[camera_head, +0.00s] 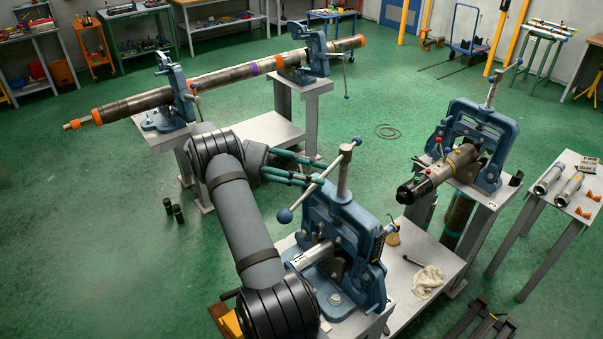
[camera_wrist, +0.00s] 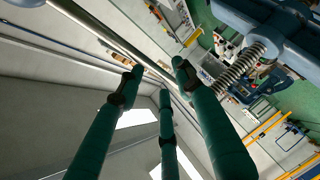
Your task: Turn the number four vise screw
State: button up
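The nearest blue vise (camera_head: 345,235) stands on a grey stand, with a short steel pipe (camera_head: 312,256) in its jaws. Its upright screw (camera_head: 344,178) carries a slanted handle bar (camera_head: 302,199) with a ball at each end. No number is readable on this vise. Contact with the bar cannot be told.
A second blue vise (camera_head: 478,135) at right holds a dark-ended pipe (camera_head: 428,181). A long pipe (camera_head: 222,78) rests in two vises behind my arm.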

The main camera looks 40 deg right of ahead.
jog(key=shift+v, duration=2.65)
